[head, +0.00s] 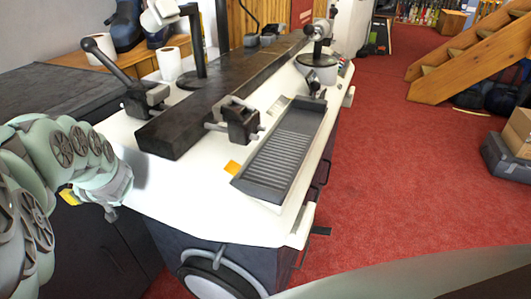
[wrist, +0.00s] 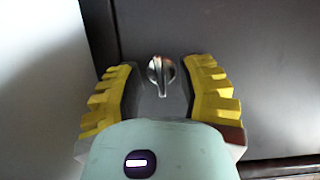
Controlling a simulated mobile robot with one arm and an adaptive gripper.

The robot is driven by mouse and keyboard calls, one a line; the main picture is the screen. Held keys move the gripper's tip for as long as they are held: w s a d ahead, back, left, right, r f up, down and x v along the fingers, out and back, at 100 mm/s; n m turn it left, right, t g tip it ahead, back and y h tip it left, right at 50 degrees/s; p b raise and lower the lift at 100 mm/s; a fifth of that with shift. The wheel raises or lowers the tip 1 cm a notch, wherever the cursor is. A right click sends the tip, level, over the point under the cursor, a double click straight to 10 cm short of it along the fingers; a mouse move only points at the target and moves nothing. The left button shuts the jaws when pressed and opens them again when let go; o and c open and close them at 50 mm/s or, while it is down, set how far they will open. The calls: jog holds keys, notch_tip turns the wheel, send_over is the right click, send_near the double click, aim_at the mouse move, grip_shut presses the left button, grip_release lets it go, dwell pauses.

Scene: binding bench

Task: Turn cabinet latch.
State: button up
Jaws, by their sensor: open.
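The cabinet latch (wrist: 161,76) is a small shiny silver turn knob on a dark grey cabinet front (wrist: 245,75). Its grip ridge stands about upright in the wrist view. My gripper (wrist: 160,68) is open, with one yellow ribbed finger on each side of the latch. The latch shows between the fingertips with a gap on both sides; I cannot tell how deep the fingers reach around it. In the head view my arm is at the left, beside the dark cabinet (head: 100,255). There the latch is not visible and only a bit of yellow finger shows.
A pale panel (wrist: 40,90) lies left of the cabinet front in the wrist view. The white-topped binding bench (head: 185,195) stands right of my arm, carrying clamps and a ridged grey tray (head: 285,150). Open red carpet (head: 400,180) lies to the right.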

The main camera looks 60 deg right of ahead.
jog(key=shift+r, duration=0.15)
jog(key=shift+w+r, duration=0.15)
jog(key=shift+r, duration=4.7)
